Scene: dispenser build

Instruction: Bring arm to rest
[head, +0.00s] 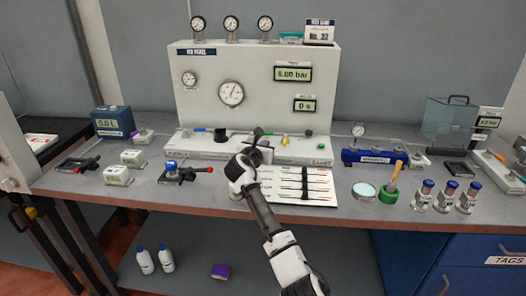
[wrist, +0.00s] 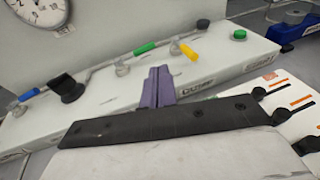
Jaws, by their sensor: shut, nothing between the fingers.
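My gripper (head: 260,134) is held above the front edge of the white panel base, near the middle of the bench. My arm reaches up to it from the bottom of the head view. In the wrist view the purple fingers of my gripper (wrist: 158,84) are together, with nothing between them. They point toward the base (wrist: 215,75) with its valves. The white tool card (head: 300,186) with several thin tools lies just right of my wrist, partly hidden by the arm.
The gauge panel (head: 255,110) stands behind. A blue manifold (head: 372,157), a green pot (head: 389,192) and several blue-capped bottles (head: 446,197) are to the right. A blue-handled valve (head: 178,172) and small white boxes (head: 118,174) are to the left. Free bench shows at front left.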

